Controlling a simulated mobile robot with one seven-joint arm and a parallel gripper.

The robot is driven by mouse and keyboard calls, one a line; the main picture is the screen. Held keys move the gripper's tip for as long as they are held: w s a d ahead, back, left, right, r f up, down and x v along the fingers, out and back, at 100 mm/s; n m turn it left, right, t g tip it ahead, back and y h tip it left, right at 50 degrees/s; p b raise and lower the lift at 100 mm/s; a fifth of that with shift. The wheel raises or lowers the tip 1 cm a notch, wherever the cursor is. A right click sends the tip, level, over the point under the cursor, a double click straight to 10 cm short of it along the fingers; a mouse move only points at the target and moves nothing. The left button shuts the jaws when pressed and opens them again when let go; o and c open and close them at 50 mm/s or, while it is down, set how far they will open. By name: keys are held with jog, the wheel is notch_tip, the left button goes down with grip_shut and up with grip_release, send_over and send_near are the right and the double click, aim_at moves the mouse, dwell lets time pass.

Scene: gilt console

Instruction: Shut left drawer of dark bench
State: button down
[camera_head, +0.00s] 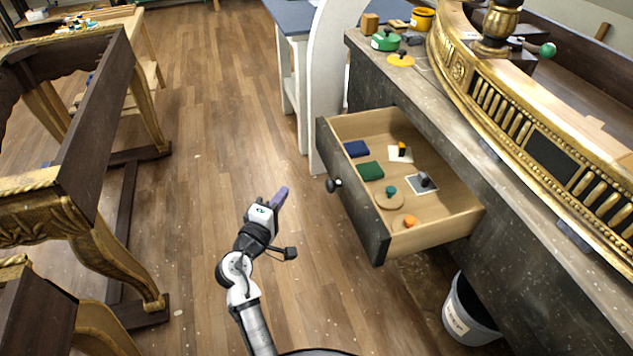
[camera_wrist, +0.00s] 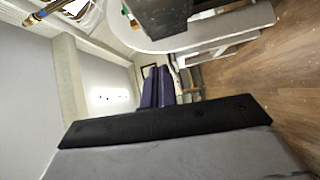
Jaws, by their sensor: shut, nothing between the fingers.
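The dark bench (camera_head: 520,230) runs along the right side of the head view. Its drawer (camera_head: 457,203) is pulled well out, showing a pale wooden inside. The drawer's dark front (camera_head: 361,213) carries a round dark knob (camera_head: 334,185). My gripper (camera_head: 283,192) is left of the drawer front in the picture, apart from the knob, with floor visible between them. Its purple fingers are together and empty; they also show in the wrist view (camera_wrist: 158,88). Small blocks and discs lie in the drawer, including a blue one (camera_head: 356,148) and a green one (camera_head: 370,171).
A grey bucket (camera_head: 470,312) stands on the floor below the drawer. A white curved panel (camera_head: 325,90) stands beyond the drawer. A gilt console frame (camera_head: 75,130) is at the left, and a gilt curved piece (camera_head: 540,110) lies on the bench. The wooden floor between is clear.

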aim_at(409, 168)
jog(key=shift+g+h, duration=0.4)
jog(key=shift+h, duration=0.3)
jog(key=shift+w+d+f+p, duration=0.35)
jog(key=shift+w+d+p, duration=0.2)
jog(key=shift+w+d, duration=1.1)
jog(key=shift+w+d+f+p, duration=0.3)
jog(key=shift+w+d+p, duration=0.3)
jog(key=shift+w+d, duration=1.1)
jog(key=shift+w+d+f+p, duration=0.35)
jog(key=shift+w+d+p, duration=0.2)
jog(key=shift+w+d, duration=1.1)
jog(key=shift+s+d, duration=0.3)
jog(key=shift+d, duration=0.05)
jog(key=w+d, duration=0.2)
jog(key=d, duration=0.6)
jog(key=w+d+p, duration=0.1)
jog(key=w+d, duration=0.2)
jog(key=d, duration=0.5)
jog(key=w+d+p, duration=0.1)
jog(key=w+d, duration=0.1)
jog(key=d, duration=0.6)
jog(key=shift+w+d, duration=0.15)
jog(key=shift+w, duration=0.25)
jog(key=shift+d+r, duration=0.15)
jog(key=shift+d, duration=0.05)
